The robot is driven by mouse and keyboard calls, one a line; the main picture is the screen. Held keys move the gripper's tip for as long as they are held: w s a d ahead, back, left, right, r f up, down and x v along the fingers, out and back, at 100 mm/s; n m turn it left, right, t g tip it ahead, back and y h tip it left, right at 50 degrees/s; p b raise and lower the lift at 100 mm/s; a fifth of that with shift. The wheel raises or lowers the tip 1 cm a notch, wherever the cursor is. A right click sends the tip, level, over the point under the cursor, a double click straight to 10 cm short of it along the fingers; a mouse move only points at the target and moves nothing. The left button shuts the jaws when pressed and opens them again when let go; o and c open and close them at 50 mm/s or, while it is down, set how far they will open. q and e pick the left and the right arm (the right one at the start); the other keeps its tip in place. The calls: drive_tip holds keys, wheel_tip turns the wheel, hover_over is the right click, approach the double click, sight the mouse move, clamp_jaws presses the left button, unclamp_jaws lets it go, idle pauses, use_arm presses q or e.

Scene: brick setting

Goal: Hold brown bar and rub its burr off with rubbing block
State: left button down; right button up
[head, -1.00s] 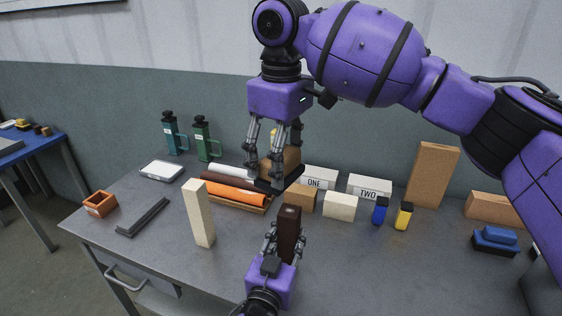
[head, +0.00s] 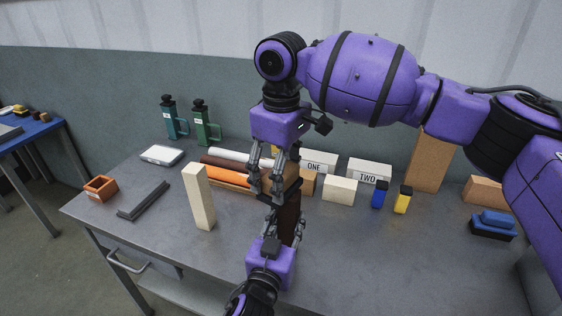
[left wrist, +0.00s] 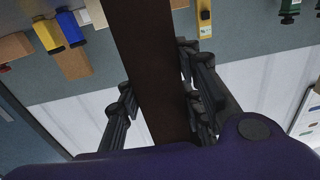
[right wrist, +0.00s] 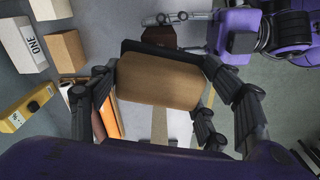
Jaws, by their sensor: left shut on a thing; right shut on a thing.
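The dark brown bar (head: 289,222) stands upright, shut in my left gripper (head: 286,226) above the front of the bench; it fills the middle of the left wrist view (left wrist: 155,75). My right gripper (head: 275,186) is shut on the rubbing block (head: 291,172), a tan block with a dark underside that also shows in the right wrist view (right wrist: 158,82). The block is at the bar's top end, and the bar's top (right wrist: 158,38) peeks out past it in the right wrist view. I cannot tell whether they touch. I cannot make out the burr.
A pale upright post (head: 199,198) stands left of my grippers. Coloured rolls (head: 228,177), white boxes (head: 370,171) and blue (head: 378,195) and yellow (head: 403,200) containers stand behind. A grey angle piece (head: 145,200) lies left. The front right of the bench is clear.

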drive_tip(key=shift+s+d+f, duration=0.1)
drive_tip(key=shift+d, duration=0.4)
drive_tip(key=shift+c, duration=0.5)
drive_tip(key=shift+s+d, duration=0.2)
drive_tip(key=shift+d, duration=0.45)
drive_tip(key=shift+s+d, duration=0.2)
drive_tip(key=shift+d, duration=0.65)
drive_tip(key=shift+a, duration=0.4)
drive_tip(key=shift+w+a, duration=0.25)
drive_tip(key=shift+a, duration=0.6)
drive_tip(key=shift+w+a, duration=0.2)
drive_tip(key=shift+a, duration=0.65)
wheel_tip(320, 180, up, 3)
drive_tip(key=shift+w+f, duration=0.1)
drive_tip(key=shift+d+r, duration=0.1)
drive_tip(key=shift+r, duration=2.7)
